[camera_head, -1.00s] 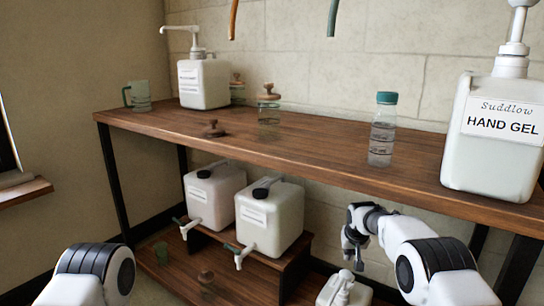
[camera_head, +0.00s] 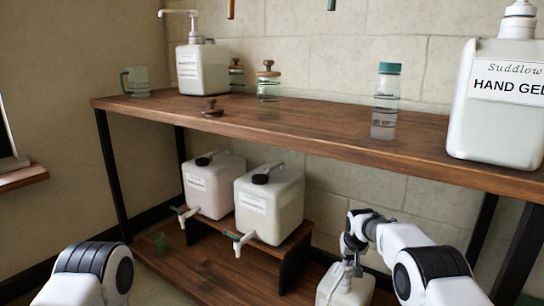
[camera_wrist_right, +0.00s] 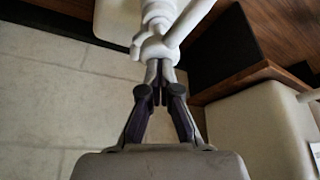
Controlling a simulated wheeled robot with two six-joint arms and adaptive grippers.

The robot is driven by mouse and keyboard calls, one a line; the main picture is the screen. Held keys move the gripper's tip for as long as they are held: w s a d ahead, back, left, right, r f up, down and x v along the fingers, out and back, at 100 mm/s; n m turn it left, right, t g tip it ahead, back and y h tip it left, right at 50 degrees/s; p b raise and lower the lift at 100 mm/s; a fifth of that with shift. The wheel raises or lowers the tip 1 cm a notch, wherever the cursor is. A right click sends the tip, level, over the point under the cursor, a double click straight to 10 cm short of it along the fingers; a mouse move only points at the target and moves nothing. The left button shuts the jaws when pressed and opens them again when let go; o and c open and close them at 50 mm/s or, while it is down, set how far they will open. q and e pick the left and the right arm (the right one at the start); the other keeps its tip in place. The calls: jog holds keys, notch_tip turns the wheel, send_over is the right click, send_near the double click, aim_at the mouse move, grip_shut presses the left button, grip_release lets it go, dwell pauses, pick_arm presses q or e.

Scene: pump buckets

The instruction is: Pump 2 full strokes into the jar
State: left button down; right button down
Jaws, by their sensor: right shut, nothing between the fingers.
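A white pump bucket (camera_head: 343,291) stands low at the bottom right of the head view, under the shelf. Its white pump head shows close up in the right wrist view (camera_wrist_right: 156,46). My right gripper (camera_head: 352,259) is over the pump head, its fingers shut with nothing between them. In the right wrist view the fingertips (camera_wrist_right: 160,72) point at the pump head and seem to touch it. Glass jars with wooden lids (camera_head: 268,88) stand on the shelf; which jar the task means is unclear. My left gripper is out of view.
The wooden shelf (camera_head: 310,135) runs above my right gripper. It bears another pump bucket (camera_head: 202,70), a glass mug (camera_head: 135,83), a loose lid (camera_head: 213,108), a bottle (camera_head: 385,100) and a large hand gel bucket (camera_head: 497,115). Two tap canisters (camera_head: 268,210) stand on a low step.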

jog(key=shift+f, duration=0.4)
jog(key=shift+s+f+b, duration=0.1)
jog(key=shift+f+b, duration=0.35)
jog(key=shift+f, duration=0.25)
jog(key=shift+r, duration=0.1)
notch_tip(320, 180, up, 5)
jog(key=p, duration=0.4)
